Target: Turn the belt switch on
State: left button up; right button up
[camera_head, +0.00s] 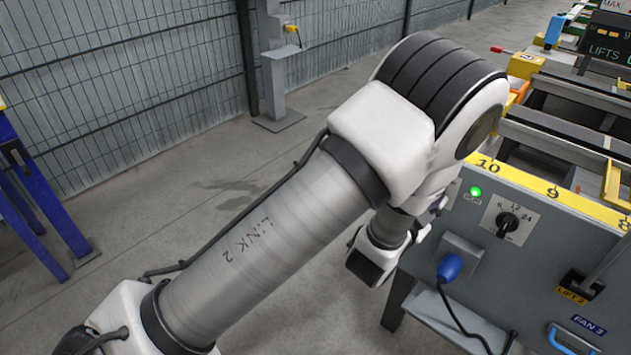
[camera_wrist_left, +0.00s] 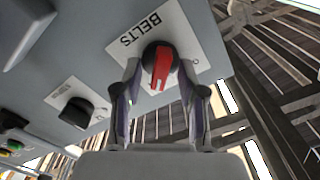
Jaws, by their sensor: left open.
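The belt switch (camera_wrist_left: 161,58) is a round dark knob with a red bar, on a white plate (camera_wrist_left: 125,43) marked BELTS. In the left wrist view its red bar runs roughly up and down the picture. My left gripper (camera_wrist_left: 160,70) is open, with one finger on each side of the knob. I cannot tell whether the fingers touch it. My right gripper is not in view.
The grey panel (camera_head: 400,285) carries a black rotary knob (camera_head: 507,224), a green lamp (camera_head: 475,192) and a blue plug (camera_head: 450,267) with a hanging cable. A second black knob (camera_wrist_left: 77,112) is beside the BELTS plate. A mesh fence (camera_head: 130,80) stands behind.

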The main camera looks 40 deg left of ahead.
pick_arm(q)
jog(key=s+a+n+g+p, duration=0.2)
jog(key=s+g+p, duration=0.3)
jog(key=s+p, duration=0.5)
jog(key=s+a+r+n+g+p, duration=0.1)
jog(key=s+a+n+g+p, duration=0.2)
jog(key=s+p, duration=0.7)
jog(key=s+a+r+n+g+y+p, duration=0.1)
jog(key=s+a+n+g+p, duration=0.1)
jog(key=s+n+g+p, duration=0.2)
jog(key=s+g+p, duration=0.3)
jog(key=s+p, duration=0.3)
jog(key=p, duration=0.2)
jog(key=shift+a+r+g, duration=0.2)
jog(key=shift+a+g, duration=0.05)
jog(key=shift+g, duration=0.15)
